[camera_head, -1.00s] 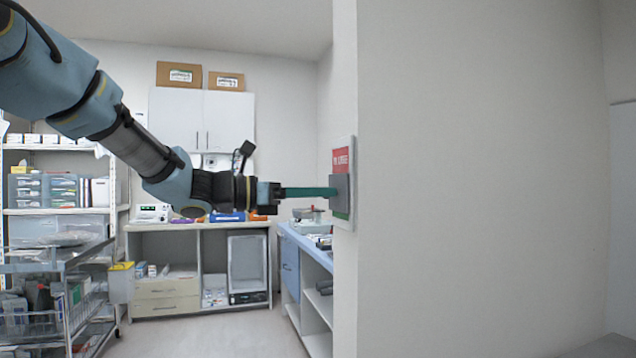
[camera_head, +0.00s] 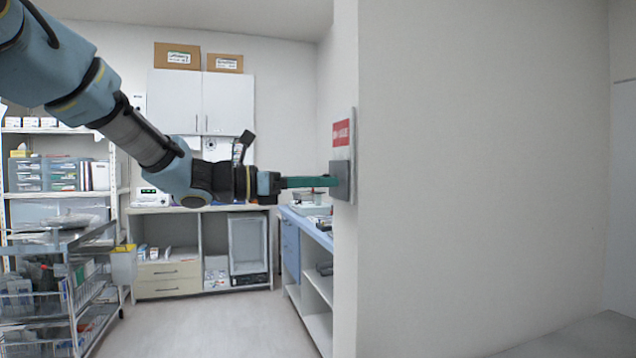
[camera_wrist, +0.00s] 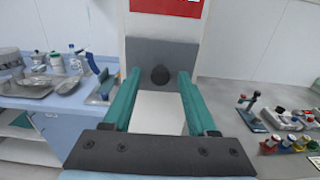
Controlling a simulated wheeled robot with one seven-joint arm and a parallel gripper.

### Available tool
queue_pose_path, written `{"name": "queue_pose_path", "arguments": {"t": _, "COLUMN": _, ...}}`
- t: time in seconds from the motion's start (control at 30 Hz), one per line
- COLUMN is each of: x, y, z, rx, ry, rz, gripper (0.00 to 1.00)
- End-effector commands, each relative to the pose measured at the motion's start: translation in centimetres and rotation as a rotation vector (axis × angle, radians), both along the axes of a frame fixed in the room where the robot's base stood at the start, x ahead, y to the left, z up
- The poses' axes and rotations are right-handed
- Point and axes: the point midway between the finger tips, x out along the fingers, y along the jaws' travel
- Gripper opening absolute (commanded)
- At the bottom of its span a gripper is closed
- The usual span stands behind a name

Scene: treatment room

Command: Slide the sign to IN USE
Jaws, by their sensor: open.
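The sign (camera_head: 353,150) is an upright panel on the end of the wall. Its red label (camera_head: 342,132) with white lettering is uncovered near the top and is cut off at the top of the wrist view (camera_wrist: 170,5). A grey slider plate (camera_head: 343,178) covers the sign's lower part, with a pale strip between it and the red label. A dark round knob (camera_wrist: 160,75) stands out from the plate. My gripper (camera_wrist: 159,72) is open, its green fingers on either side of the knob, tips close to the plate. Whether a finger touches the knob cannot be told.
The wall (camera_head: 480,180) fills the right of the head view. A blue-topped counter (camera_head: 310,230) with trays and tools stands just beyond the sign. A metal cart (camera_head: 50,275) and shelves stand at the left. The floor (camera_head: 220,325) between is clear.

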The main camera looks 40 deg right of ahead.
Motion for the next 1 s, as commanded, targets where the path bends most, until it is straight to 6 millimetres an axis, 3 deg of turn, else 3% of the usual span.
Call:
{"name": "queue_pose_path", "arguments": {"t": 0.23, "x": 0.8, "y": 1.6, "z": -0.1, "rx": 0.0, "ry": -0.001, "rz": 0.004, "gripper": 0.58}}
{"name": "queue_pose_path", "arguments": {"t": 0.5, "x": 2.7, "y": 6.6, "z": -0.1, "rx": 0.0, "ry": -0.001, "rz": 0.004, "gripper": 0.58}}
{"name": "queue_pose_path", "arguments": {"t": 0.7, "x": 3.6, "y": 9.2, "z": -0.1, "rx": 0.0, "ry": -0.001, "rz": 0.003, "gripper": 0.58}}
{"name": "queue_pose_path", "arguments": {"t": 1.0, "x": 3.9, "y": 10.1, "z": 0.0, "rx": 0.0, "ry": 0.001, "rz": 0.0, "gripper": 0.58}}
